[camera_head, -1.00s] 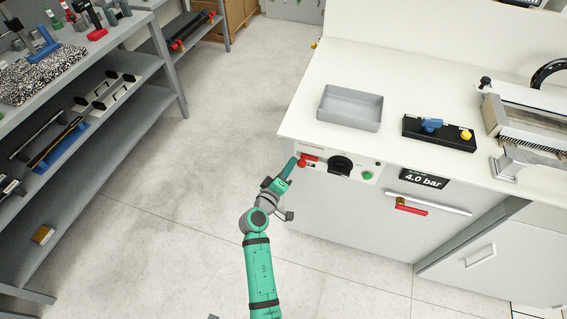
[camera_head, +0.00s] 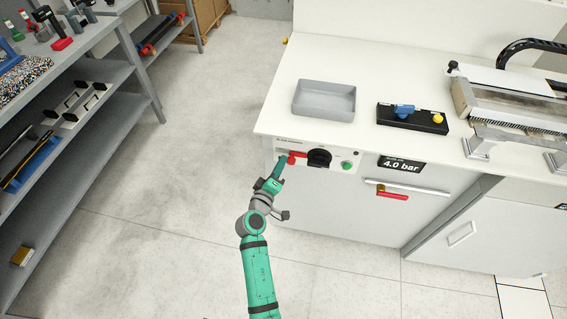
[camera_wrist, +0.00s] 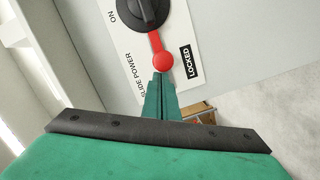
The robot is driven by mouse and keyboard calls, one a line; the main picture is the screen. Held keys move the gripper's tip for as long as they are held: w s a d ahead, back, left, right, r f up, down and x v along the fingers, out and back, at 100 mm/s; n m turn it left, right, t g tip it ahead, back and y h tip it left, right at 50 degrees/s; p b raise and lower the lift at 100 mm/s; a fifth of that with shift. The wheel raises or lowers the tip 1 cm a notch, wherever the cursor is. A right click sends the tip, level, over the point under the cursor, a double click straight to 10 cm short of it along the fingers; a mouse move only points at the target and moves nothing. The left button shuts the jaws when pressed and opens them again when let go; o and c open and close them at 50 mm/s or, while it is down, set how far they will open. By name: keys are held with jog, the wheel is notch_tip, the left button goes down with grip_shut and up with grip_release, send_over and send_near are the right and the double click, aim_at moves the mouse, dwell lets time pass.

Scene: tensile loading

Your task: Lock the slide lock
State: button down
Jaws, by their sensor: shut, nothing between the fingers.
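The slide lock is a red lever (camera_head: 299,156) with a round knob, on the white control panel at the bench's front left corner. In the wrist view the red lever (camera_wrist: 158,52) runs from a black rotary dial (camera_wrist: 142,10) towards my fingertips, beside the word LOCKED. My gripper (camera_head: 282,159) is shut and empty, with its green fingers at the lever's knob end. In the wrist view my gripper (camera_wrist: 161,77) has its tips just below the red knob; whether they touch cannot be told.
The panel also carries a green button (camera_head: 346,166). A grey tray (camera_head: 324,101) and a black block (camera_head: 411,118) stand on the bench. Shelves (camera_head: 80,125) are at left; the floor between is clear.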

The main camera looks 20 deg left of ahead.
jog(key=shift+d, duration=0.25)
jog(key=shift+a, duration=0.1)
jog(key=s+a+r, duration=0.3)
jog(key=s+a, duration=0.1)
jog(key=s, duration=0.6)
jog(key=shift+s+a, duration=0.25)
jog(key=shift+s, duration=0.05)
jog(key=shift+w, duration=0.1)
